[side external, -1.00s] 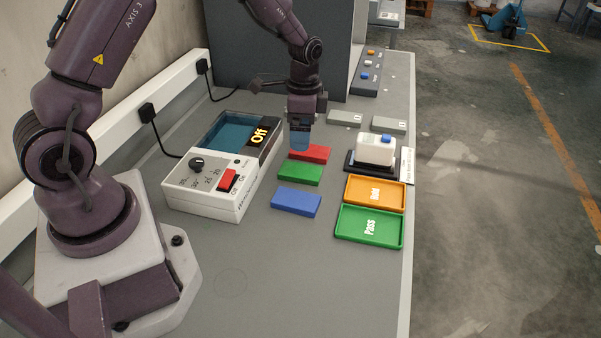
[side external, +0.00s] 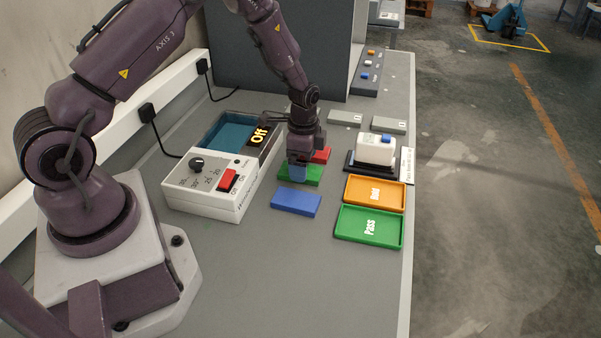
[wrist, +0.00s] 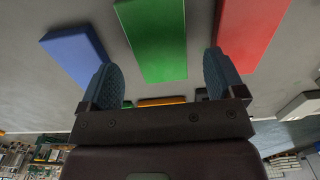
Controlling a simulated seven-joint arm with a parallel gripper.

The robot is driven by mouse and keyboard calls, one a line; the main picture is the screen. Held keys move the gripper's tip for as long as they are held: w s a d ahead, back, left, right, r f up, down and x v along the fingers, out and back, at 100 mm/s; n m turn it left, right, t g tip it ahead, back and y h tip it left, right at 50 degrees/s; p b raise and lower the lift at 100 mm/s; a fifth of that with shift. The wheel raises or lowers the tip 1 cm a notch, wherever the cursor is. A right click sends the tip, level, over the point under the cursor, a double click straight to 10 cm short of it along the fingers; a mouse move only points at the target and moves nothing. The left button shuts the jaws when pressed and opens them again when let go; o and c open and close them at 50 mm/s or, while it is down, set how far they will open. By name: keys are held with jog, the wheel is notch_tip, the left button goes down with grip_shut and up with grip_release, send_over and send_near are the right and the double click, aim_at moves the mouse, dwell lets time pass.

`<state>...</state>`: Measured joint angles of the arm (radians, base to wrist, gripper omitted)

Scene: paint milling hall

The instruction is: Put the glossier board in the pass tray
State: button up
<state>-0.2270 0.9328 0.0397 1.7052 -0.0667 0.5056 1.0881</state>
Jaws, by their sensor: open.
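Three boards lie in a row on the bench: a red board (side external: 319,156), a green board (side external: 313,179) and a blue board (side external: 296,202). All three also show in the wrist view, red (wrist: 252,30), green (wrist: 155,40) and blue (wrist: 75,55). Which is glossiest I cannot tell. My gripper (side external: 298,173) is open and empty, low over the green board, hiding part of it and of the red one. In the wrist view its blue fingers (wrist: 160,75) stand apart with green between them. The green pass tray (side external: 345,229), labelled Pass, is empty at the right.
An empty orange tray (side external: 355,190) adjoins the pass tray. A white device on a black base (side external: 374,150) stands behind it. A white control box (side external: 205,186) with a display reading Off is left of the boards. The front bench is clear.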

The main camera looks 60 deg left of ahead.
jog(key=shift+a+f, duration=0.1)
jog(key=shift+f, duration=1.2)
jog(key=c, duration=1.1)
jog(key=shift+r, duration=0.15)
